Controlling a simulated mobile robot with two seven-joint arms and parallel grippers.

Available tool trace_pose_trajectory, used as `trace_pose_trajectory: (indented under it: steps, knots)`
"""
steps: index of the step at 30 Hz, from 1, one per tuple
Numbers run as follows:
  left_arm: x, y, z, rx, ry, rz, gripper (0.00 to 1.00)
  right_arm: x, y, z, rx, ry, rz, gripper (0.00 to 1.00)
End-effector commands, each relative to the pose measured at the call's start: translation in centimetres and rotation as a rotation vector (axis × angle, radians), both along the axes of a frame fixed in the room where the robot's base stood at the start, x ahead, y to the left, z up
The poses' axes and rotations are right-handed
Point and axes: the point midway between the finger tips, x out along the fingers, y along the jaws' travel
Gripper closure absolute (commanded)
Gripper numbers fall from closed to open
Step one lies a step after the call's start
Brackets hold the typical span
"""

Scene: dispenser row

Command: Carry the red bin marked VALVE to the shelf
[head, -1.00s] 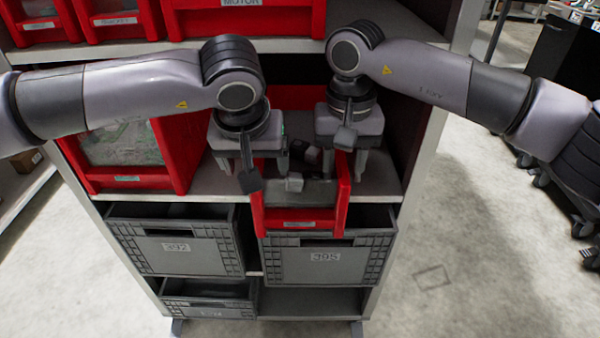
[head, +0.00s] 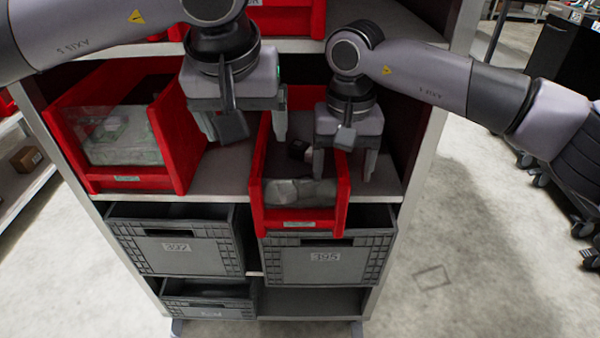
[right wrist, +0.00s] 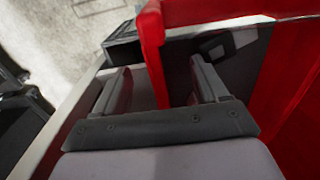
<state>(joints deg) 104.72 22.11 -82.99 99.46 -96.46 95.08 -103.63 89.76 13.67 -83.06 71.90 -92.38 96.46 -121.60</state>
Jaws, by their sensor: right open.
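A narrow red bin (head: 341,200) with grey parts inside stands on the middle shelf, its front end sticking out past the shelf edge. Its label is too small to read. My right gripper (head: 343,172) is open, with one finger on each side of the bin's right wall. In the right wrist view, the red wall (right wrist: 152,45) stands between the two spread fingers (right wrist: 160,70).
A wider red bin (head: 178,145) with clear-wrapped contents stands to the left on the same shelf. Grey crates (head: 175,248) (head: 325,265) fill the level below. More red bins sit on the shelf above. Open floor (head: 470,270) lies to the right.

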Motion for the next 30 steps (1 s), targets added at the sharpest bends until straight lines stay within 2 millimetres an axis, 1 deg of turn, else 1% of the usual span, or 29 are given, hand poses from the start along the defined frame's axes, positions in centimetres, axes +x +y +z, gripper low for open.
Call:
trace_pose_trajectory:
  steps: [8, 11, 14, 19, 24, 27, 30]
  knots:
    - [0.0, 0.0, -0.1, 0.0, 0.0, 0.0, 0.16, 0.0, 0.0, 0.0, 0.0, 0.0, 0.0, 0.16]
    - [0.0, 0.0, -0.1, 0.0, 0.0, 0.0, 0.16, 0.0, 0.0, 0.4, 0.001, -0.002, 0.0, 0.16]
    - [0.0, 0.0, 0.0, 0.0, 0.0, 0.0, 0.16, 0.0, 0.0, 1.6, 0.0, -0.003, 0.0, 0.16]
    - [0.0, 0.0, -0.1, 0.0, 0.0, 0.0, 0.16, 0.1, 0.0, 4.6, 0.001, -0.004, -0.001, 0.16]
    - [0.0, 0.0, -0.1, 0.0, 0.0, 0.0, 0.16, 0.0, 0.0, 6.8, 0.001, -0.002, 0.0, 0.16]
    - [0.0, 0.0, -0.1, 0.0, 0.0, 0.0, 0.16, 0.0, 0.0, 7.4, 0.0, -0.001, 0.001, 0.16]
    - [0.0, 0.0, -0.1, 0.0, 0.0, 0.0, 0.16, 0.0, 0.0, 7.6, 0.001, 0.0, 0.002, 0.16]
